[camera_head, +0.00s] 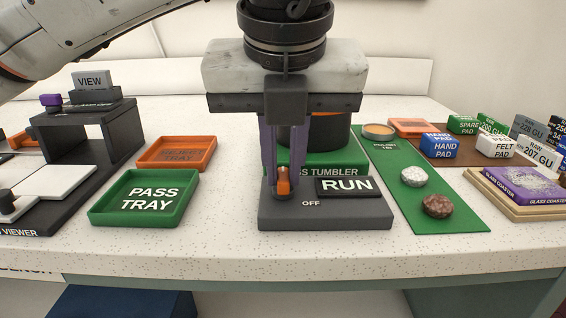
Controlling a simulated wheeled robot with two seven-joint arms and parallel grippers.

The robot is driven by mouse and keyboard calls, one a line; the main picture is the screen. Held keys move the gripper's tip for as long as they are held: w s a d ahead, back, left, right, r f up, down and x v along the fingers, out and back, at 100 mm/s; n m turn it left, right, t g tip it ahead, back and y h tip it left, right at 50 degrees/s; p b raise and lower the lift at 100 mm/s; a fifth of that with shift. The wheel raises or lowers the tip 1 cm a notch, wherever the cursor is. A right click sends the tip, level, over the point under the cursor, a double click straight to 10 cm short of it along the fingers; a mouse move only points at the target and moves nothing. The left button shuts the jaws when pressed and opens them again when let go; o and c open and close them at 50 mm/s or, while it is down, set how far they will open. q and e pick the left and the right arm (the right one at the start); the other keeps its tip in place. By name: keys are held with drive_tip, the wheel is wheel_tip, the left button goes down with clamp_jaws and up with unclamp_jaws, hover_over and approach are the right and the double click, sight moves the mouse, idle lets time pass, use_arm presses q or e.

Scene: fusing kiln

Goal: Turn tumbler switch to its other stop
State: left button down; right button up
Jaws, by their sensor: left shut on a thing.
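The tumbler switch is an orange lever (283,184) on a dark grey switch base (335,217). The base carries an OFF mark and a black RUN plate (346,187). My left gripper (283,180) points down over the base, its purple fingers shut on the orange lever. The lever stands about upright at the left of the base, above and left of the OFF mark. The fingers hide part of the lever. Behind the base is a green stand (318,165) marked as a tumbler, with a dark drum (325,135) partly hidden by my gripper. My right gripper is not in view.
A green pass tray (105,217) and an orange tray (177,155) lie left of the base. A dark viewer stand (95,130) is farther left. A green mat (440,212) with stones lies right. Labelled pads and boxes fill the far right. The front counter strip is clear.

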use_arm(q)
drive_tip(key=c, duration=1.8)
unclamp_jaws()
drive_tip(key=shift+r, duration=0.1)
drive_tip(key=p+v, duration=0.2)
drive_tip(key=v, duration=0.8)
drive_tip(key=shift+s, duration=0.15)
